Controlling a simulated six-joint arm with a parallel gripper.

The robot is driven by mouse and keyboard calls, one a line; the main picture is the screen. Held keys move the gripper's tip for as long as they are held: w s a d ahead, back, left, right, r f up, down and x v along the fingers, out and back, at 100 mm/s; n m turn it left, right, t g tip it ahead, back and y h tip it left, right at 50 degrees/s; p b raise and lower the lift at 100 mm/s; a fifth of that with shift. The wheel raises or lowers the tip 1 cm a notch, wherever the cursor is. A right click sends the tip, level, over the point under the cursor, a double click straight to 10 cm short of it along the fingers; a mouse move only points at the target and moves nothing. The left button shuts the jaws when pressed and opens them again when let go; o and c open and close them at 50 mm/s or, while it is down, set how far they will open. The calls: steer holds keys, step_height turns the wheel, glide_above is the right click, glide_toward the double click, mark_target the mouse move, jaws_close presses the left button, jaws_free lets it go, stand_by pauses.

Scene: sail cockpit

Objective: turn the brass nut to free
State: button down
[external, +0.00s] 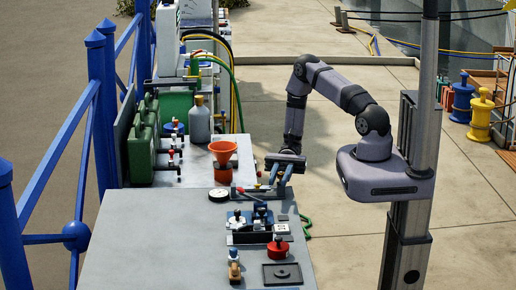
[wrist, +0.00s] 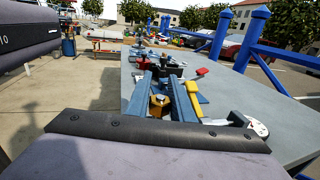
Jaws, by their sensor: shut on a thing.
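The brass nut (wrist: 158,102) shows in the wrist view as a small golden piece between the two blue fingers of my gripper (wrist: 161,88). The fingers are closed about it, and they hide part of its sides. In the external view my gripper (external: 280,182) points down at the right edge of the grey bench, beside a red-handled lever (external: 247,189). The nut itself is too small and too covered to make out there.
Blue clamps (external: 262,213), a red knob (external: 278,248) and a black square tray (external: 282,274) lie nearer. Green cans (external: 142,140) line the left. The bench's front left is clear.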

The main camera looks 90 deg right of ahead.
mark_target(281, 172)
steer(key=shift+s+n+g, duration=0.15)
steer(key=shift+n+g, duration=0.45)
steer(key=shift+g, duration=0.2)
steer(key=c, duration=1.5)
jaws_free()
steer(key=shift+c, duration=0.2)
steer(key=d+b, duration=0.1)
steer(key=d, duration=0.1)
steer(key=d+b, duration=0.1)
steer(key=s+d, duration=0.1)
steer(key=d, duration=0.1)
steer(key=shift+d+f+b, duration=0.15)
steer(key=shift+d+b, duration=0.15)
steer(key=shift+b, duration=0.1)
steer(key=shift+s+d+r, duration=0.2)
steer(key=shift+d, duration=0.6)
